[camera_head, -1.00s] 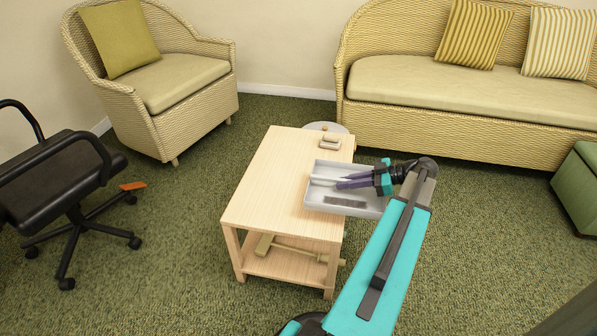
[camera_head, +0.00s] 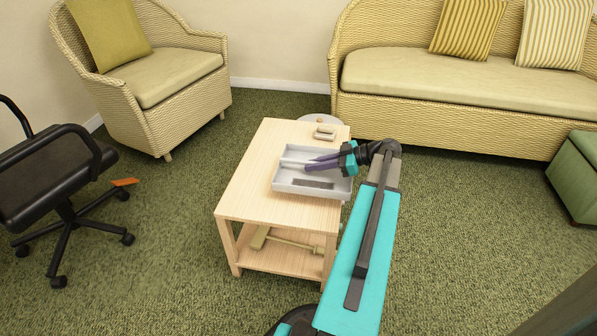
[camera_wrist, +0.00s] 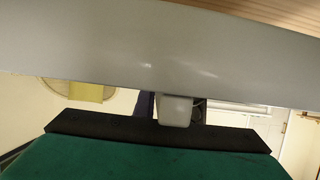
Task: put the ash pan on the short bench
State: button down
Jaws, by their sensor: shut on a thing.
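The ash pan, a light grey shallow tray (camera_head: 290,186) with raised walls, is over the top of the pale wooden low table (camera_head: 253,196), near its right side. I cannot tell whether its base touches the wood. My gripper (camera_head: 311,166) reaches in from the right, its dark purple fingers shut on the ash pan. The exact grip point is unclear. In the wrist view, the pan (camera_wrist: 150,45) fills the upper part as a broad grey surface. No piece is labelled as the short bench; the low table and a green bench-like seat (camera_head: 576,182) are both in view.
A small grey object (camera_head: 325,132) lies at the table's far end. A wooden mallet-like thing (camera_head: 262,238) lies on its lower shelf. A wicker armchair (camera_head: 185,115), wicker sofa (camera_head: 440,117) and black office chair (camera_head: 60,175) stand around. Carpet between them is mostly open.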

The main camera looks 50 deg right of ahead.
aim_at(301, 167)
jog(key=w, duration=0.2)
jog(key=w+a+b, duration=0.1)
jog(key=w, duration=0.2)
jog(key=shift+a+f, duration=0.1)
jog(key=shift+f, duration=0.1)
jog(key=shift+w+a+f, duration=0.1)
jog(key=shift+w, duration=0.15)
jog(key=shift+w+a+f+b, duration=0.1)
jog(key=shift+w+f+b, duration=0.05)
jog(key=shift+f+b, duration=0.45)
jog(key=shift+w+f+b, duration=0.15)
jog(key=shift+f+b, duration=0.25)
jog(key=shift+f, duration=0.7)
jog(key=shift+f+b, duration=0.15)
jog(key=shift+b, duration=0.15)
jog(key=c, duration=1.8)
grip_release()
